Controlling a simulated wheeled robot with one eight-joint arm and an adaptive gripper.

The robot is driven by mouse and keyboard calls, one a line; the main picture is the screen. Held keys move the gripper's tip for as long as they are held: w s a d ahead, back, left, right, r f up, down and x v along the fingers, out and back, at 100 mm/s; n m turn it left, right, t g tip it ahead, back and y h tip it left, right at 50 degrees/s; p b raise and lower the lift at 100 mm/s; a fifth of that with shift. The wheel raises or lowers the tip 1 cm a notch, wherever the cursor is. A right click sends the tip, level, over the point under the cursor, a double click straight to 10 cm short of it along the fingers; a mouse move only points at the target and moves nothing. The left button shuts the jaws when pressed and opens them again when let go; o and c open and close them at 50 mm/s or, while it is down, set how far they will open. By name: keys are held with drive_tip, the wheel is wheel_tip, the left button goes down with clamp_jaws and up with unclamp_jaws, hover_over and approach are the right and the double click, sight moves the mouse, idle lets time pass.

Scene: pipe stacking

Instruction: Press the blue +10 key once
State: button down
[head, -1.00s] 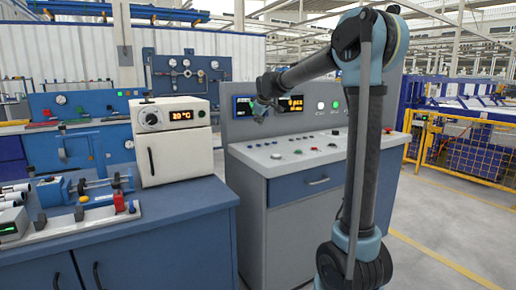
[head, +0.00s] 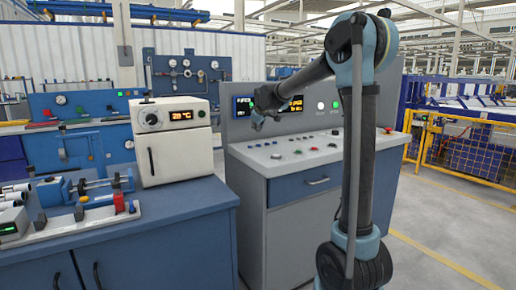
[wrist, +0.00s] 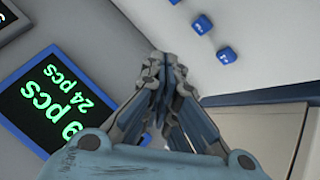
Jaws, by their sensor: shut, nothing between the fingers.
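Several blue keys show in the wrist view: one (wrist: 226,55) right of my gripper, another blue key (wrist: 202,24) above it, and part of one at the top edge. A bit of blue also shows below, between the finger links. Their markings are too small to read, so I cannot tell which is +10. My gripper (wrist: 165,62) is shut and empty, its fingertips to the left of the nearest key in the picture. In the head view my gripper (head: 257,124) hangs above the left back of the grey console (head: 250,158).
A screen (wrist: 45,100) with green figures, "24 pcs" among them, stands left of my gripper in the wrist view. Red and other buttons dot the console top. A white oven-like box (head: 172,150) stands left on a blue bench (head: 150,215).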

sight(257, 145)
drive_tip(key=shift+f, duration=2.15)
drive_tip(key=shift+f, duration=0.75)
idle(0.5)
drive_tip(key=shift+r, duration=0.8)
drive_tip(key=shift+r, duration=2.55)
